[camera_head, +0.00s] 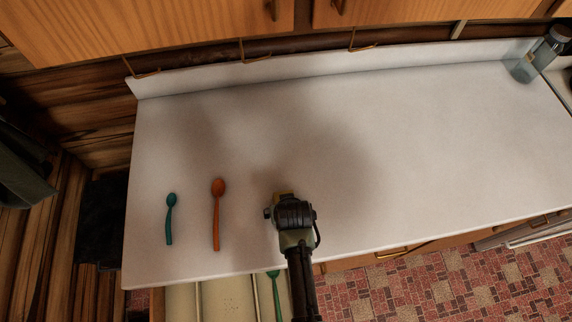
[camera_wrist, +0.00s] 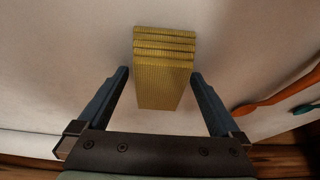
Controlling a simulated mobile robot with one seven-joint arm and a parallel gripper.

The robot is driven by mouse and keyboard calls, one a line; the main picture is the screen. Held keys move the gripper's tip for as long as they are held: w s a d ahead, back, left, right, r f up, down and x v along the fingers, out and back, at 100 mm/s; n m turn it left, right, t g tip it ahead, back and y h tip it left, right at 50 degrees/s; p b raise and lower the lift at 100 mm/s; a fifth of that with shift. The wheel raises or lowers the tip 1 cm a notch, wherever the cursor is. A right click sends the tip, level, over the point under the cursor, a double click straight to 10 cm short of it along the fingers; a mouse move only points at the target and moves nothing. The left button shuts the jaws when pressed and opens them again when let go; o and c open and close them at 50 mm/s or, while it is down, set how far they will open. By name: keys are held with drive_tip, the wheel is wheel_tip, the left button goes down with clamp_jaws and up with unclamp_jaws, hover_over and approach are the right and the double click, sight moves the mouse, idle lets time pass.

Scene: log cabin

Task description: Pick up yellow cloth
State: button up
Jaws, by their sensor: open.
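The yellow cloth (camera_wrist: 163,75) is a folded, ribbed stack on the white countertop in the wrist view. In the head view only a small yellow edge of the cloth (camera_head: 284,194) shows past my gripper, which hides the rest. My gripper (camera_wrist: 160,78) is open, with one finger on each side of the cloth and a visible gap to each. In the head view my gripper (camera_head: 288,208) is over the front part of the counter. I cannot tell how far the fingertips are above the counter.
The white countertop (camera_head: 400,140) is clear to the right. An orange spoon (camera_head: 217,212) and a teal spoon (camera_head: 170,217) lie to the left. An open drawer (camera_head: 227,296) below the front edge holds a green utensil (camera_head: 275,290). A glass jar (camera_head: 524,69) stands at the far right.

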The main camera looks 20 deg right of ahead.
drive_tip(key=shift+c, duration=0.3)
drive_tip(key=c, duration=1.3)
wheel_tip(320, 180, up, 10)
drive_tip(key=shift+r+b, duration=0.2)
drive_tip(key=shift+b, duration=0.4)
drive_tip(key=shift+c, duration=0.2)
